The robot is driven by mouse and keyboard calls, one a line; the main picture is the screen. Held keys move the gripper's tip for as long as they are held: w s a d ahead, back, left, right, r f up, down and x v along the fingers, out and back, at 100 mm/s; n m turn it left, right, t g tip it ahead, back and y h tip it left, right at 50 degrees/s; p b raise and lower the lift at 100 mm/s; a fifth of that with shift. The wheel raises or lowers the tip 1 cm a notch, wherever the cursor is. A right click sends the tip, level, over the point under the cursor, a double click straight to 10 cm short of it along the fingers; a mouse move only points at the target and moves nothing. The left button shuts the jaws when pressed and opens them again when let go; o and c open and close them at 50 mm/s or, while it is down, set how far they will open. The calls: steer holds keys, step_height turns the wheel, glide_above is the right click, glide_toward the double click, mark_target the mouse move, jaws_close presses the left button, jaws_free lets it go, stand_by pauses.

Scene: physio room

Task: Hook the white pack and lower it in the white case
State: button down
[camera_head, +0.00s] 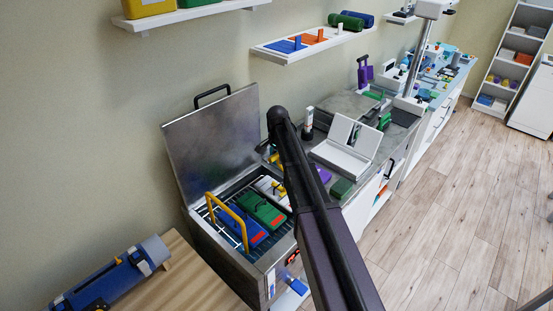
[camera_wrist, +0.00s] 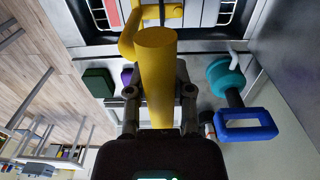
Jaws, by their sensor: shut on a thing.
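My gripper (camera_wrist: 157,100) is shut on the yellow handle of a hook tool (camera_wrist: 157,75), seen in the wrist view. In the head view my dark arm hides the gripper and most of the tool; a small yellow part (camera_head: 273,158) shows beside the arm. The white pack (camera_head: 270,187) lies in the open metal tank, next to a green pack, partly behind my arm. The tool's yellow end reaches over the tank in the wrist view; I cannot tell whether it is hooked to the pack. The white case (camera_head: 342,158) stands open on the counter right of the tank.
The metal tank (camera_head: 237,268) has its lid (camera_head: 212,140) raised. Inside are a blue pack (camera_head: 240,226), a green pack (camera_head: 262,209) and a yellow bar frame (camera_head: 228,213). A dark-capped white bottle (camera_head: 308,124) and a green block (camera_head: 341,188) stand near the case.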

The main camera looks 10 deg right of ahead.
steer(key=shift+r, duration=0.1)
steer(key=shift+r+p, duration=4.15)
steer(key=shift+p, duration=0.05)
steer(key=shift+d, duration=0.1)
steer(key=w+d, duration=0.5)
steer(key=d, duration=0.6)
steer(key=shift+w+d, duration=0.1)
steer(key=shift+d, duration=0.05)
steer(key=w+d, duration=0.5)
steer(key=d, duration=0.6)
steer(key=shift+d, duration=0.2)
steer(key=shift+w+d, duration=0.1)
steer(key=shift+w, duration=0.1)
